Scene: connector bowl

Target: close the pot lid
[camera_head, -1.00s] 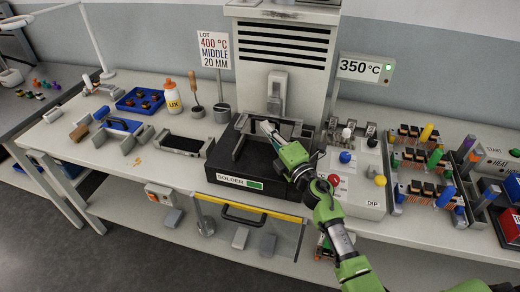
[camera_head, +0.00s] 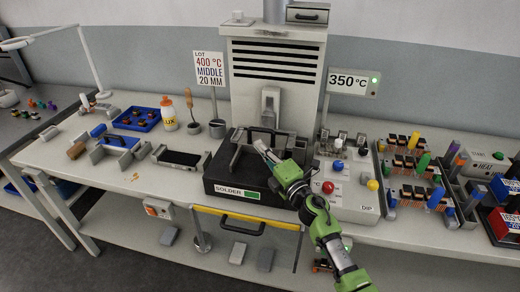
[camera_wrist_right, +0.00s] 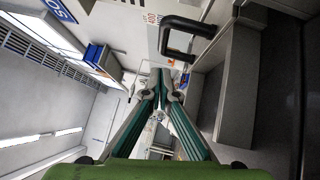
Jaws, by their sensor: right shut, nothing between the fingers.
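The black solder pot (camera_head: 224,187) stands mid-bench with a SOLDER label and a green display on its front. On its top is a grey frame-like part (camera_head: 237,150) with a dark handle bar (camera_head: 262,130), which I take for the lid. How far it covers the pot is partly hidden by my arm. My right gripper (camera_head: 258,145) is over the pot, close in front of the bar. In the wrist view its fingers (camera_wrist_right: 160,88) are together and empty. A black handle (camera_wrist_right: 186,27) and a grey block (camera_wrist_right: 238,88) show beyond and right of them. My left gripper is not seen.
A vented grey tower (camera_head: 276,75) stands behind the pot. A button panel (camera_head: 345,200) with coloured knobs is close on the right, with component racks (camera_head: 408,165) beyond. A shallow black tray (camera_head: 180,157) is on the left. A yellow-edged rail (camera_head: 225,213) runs below the front edge.

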